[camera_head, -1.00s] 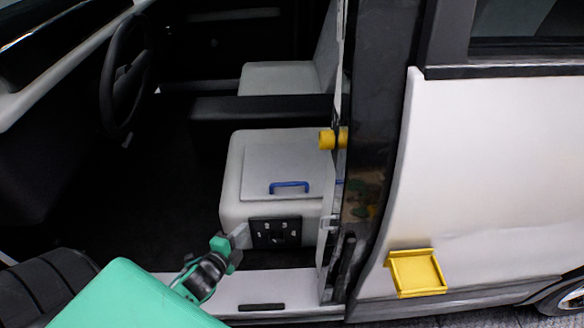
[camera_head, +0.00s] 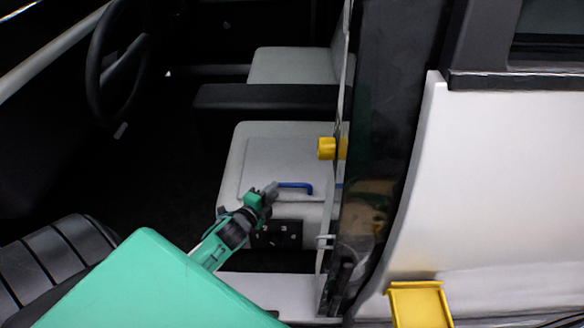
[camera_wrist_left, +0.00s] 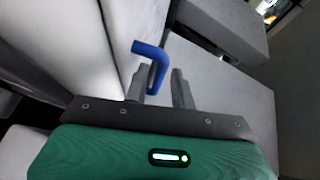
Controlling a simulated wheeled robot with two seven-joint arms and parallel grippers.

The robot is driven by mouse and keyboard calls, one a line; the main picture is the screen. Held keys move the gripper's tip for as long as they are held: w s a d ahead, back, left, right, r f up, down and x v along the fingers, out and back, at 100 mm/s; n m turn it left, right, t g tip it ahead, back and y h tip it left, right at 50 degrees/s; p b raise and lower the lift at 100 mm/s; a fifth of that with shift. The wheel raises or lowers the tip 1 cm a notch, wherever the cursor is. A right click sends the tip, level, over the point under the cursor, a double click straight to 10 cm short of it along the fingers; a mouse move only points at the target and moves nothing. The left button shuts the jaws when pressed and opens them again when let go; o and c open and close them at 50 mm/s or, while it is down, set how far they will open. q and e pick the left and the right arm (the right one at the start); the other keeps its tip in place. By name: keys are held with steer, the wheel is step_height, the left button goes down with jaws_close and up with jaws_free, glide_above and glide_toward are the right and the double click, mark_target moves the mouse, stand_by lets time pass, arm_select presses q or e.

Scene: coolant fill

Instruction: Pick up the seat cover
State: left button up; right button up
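The seat cover (camera_head: 262,160) is a flat light-grey panel lying on top of the front seat base. It carries a blue bar handle (camera_head: 296,186) near its front edge. In the left wrist view the blue handle (camera_wrist_left: 152,62) shows at the fingertips, with one end seen between them. My left gripper (camera_head: 271,189) is at the left end of the handle. In the left wrist view my left gripper (camera_wrist_left: 162,84) has its two grey fingers apart, with a gap beside the handle. I cannot tell whether a finger touches the handle. My right gripper is out of view.
A steering wheel (camera_head: 117,62) is at the upper left. A black armrest (camera_head: 262,104) lies behind the seat. A yellow bracket (camera_head: 420,304) sticks out at the lower right.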

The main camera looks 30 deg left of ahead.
mark_target(283, 190)
arm_select(q)
steer(key=w, duration=0.4)
steer(key=shift+w+f, duration=0.25)
steer(key=shift+w, duration=0.15)
steer(key=shift+w+f, duration=0.1)
steer(key=shift+w, duration=0.45)
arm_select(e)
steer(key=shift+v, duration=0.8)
arm_select(q)
steer(key=shift+c, duration=0.3)
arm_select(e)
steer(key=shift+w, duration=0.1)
arm_select(q)
jaws_close()
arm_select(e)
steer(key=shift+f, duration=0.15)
